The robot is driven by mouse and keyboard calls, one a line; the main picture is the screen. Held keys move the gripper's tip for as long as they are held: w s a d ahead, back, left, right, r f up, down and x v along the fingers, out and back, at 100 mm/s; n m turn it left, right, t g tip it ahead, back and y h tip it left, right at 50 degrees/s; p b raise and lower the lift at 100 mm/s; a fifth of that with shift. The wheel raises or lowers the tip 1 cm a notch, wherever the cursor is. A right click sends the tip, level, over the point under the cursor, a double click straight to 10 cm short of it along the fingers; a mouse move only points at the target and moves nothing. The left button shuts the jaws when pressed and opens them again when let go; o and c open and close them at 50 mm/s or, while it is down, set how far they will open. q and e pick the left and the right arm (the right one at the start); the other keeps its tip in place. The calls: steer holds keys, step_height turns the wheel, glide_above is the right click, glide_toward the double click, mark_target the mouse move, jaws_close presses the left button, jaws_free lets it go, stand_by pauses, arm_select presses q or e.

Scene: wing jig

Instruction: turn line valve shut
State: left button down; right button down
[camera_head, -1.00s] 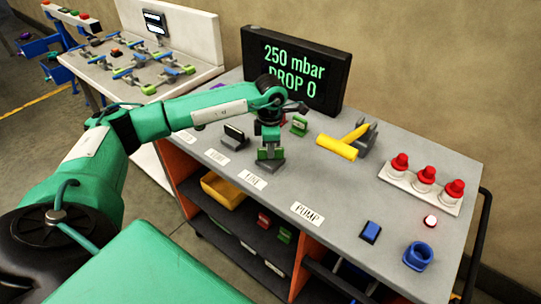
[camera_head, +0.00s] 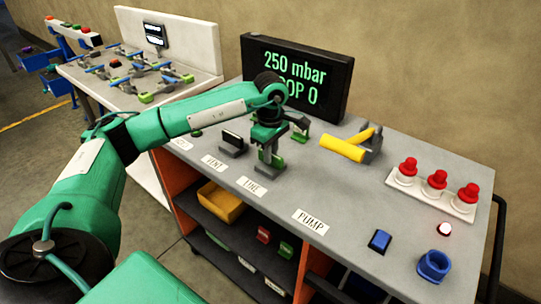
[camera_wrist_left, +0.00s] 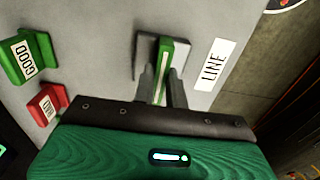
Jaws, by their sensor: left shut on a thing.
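The line valve has a green bar handle (camera_wrist_left: 165,58) on a grey base (camera_wrist_left: 146,48), beside the white LINE label (camera_wrist_left: 213,66). My left gripper (camera_wrist_left: 162,92) has its two dark fingers on either side of the handle and is shut on it. In the head view the left gripper (camera_head: 269,150) points down at the valve, just behind its LINE label (camera_head: 251,185). The fingers hide part of the handle there. The display (camera_head: 297,78) reads 250 mbar; my arm covers part of its second line. My right gripper is out of view.
The vent valve (camera_head: 233,142) with a dark handle stands left of the gripper. GOOD (camera_wrist_left: 28,57) and red HARD (camera_wrist_left: 46,103) tags stand nearby. A yellow-handled tool (camera_head: 346,146), red knobs (camera_head: 437,180), blue button (camera_head: 380,240) and blue ring (camera_head: 434,265) occupy the right side.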

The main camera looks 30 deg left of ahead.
arm_select(q)
steer(key=shift+r, duration=0.1)
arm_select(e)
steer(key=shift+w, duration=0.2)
arm_select(q)
steer(key=c, duration=1.4)
jaws_free()
steer(key=shift+c, duration=0.2)
steer(key=shift+r, duration=0.5)
step_height(320, 180, up, 13)
steer(key=b, duration=0.1)
steer(key=shift+f, duration=0.15)
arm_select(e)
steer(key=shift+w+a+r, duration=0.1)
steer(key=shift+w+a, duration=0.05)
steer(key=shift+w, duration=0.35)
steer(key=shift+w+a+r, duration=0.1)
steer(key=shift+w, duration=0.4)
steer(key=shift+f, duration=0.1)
